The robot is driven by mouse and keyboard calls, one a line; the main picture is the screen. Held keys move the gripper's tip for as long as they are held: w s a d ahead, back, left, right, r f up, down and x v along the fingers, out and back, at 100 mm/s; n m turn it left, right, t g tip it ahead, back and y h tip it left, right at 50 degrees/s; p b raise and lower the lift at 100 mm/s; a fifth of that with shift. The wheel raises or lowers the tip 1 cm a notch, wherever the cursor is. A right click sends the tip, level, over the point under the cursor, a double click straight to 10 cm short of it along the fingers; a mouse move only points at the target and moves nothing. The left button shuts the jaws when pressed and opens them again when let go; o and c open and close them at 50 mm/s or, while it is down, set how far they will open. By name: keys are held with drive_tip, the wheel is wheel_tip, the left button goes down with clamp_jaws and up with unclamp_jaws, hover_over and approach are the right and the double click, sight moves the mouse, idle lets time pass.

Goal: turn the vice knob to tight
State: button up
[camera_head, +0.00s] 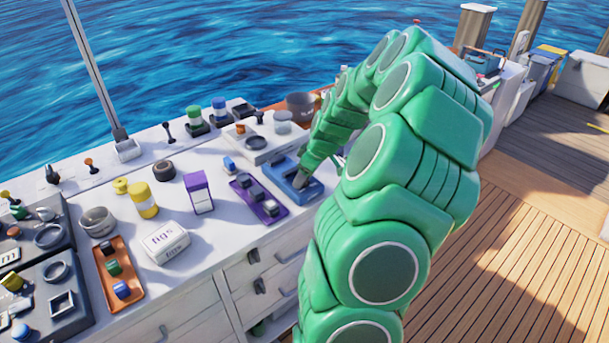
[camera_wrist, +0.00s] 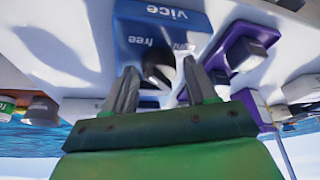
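The vice is a blue block (camera_head: 284,167) on the white counter, left of my arm's end in the head view. In the wrist view the blue vice (camera_wrist: 145,32) appears upside down, with "vice", "free" and a partly hidden word that seems to be "tight". Its dark knob (camera_wrist: 156,72) shows between my finger tips; which label it points to is unclear. My gripper (camera_wrist: 159,68) is open, with a finger on either side of the knob and visible gaps. In the head view my green arm reaches down to the vice and hides part of it.
A purple tray with dark blocks (camera_head: 270,212) lies close left of the vice. A grey plate with round parts (camera_head: 258,145) sits behind it. A purple-and-white box (camera_head: 199,192), a yellow cylinder (camera_head: 143,200) and a white box (camera_head: 166,242) stand further left.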

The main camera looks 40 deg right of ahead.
drive_tip(key=c, duration=0.8)
drive_tip(key=shift+m, duration=0.4)
drive_tip(key=m+h, duration=0.1)
drive_tip(key=m, duration=0.2)
drive_tip(key=shift+s+a+h, duration=0.1)
drive_tip(key=shift+h, duration=0.2)
drive_tip(key=m+h, duration=0.1)
drive_tip(key=m, duration=0.1)
drive_tip(key=m+h, duration=0.1)
drive_tip(key=m, duration=0.2)
drive_tip(key=shift+a, duration=0.15)
drive_tip(key=m+g+h, duration=0.1)
drive_tip(key=m, duration=0.3)
drive_tip(key=shift+a+m, duration=0.1)
drive_tip(key=shift+m, duration=0.3)
drive_tip(key=shift+w+m+g+h, duration=0.25)
drive_tip(key=shift+m+h, duration=0.1)
drive_tip(key=shift+m, duration=0.6)
drive_tip(key=shift+w+m+g+h, duration=0.1)
drive_tip(key=shift+m+g+h, duration=0.2)
drive_tip(key=shift+m, duration=0.65)
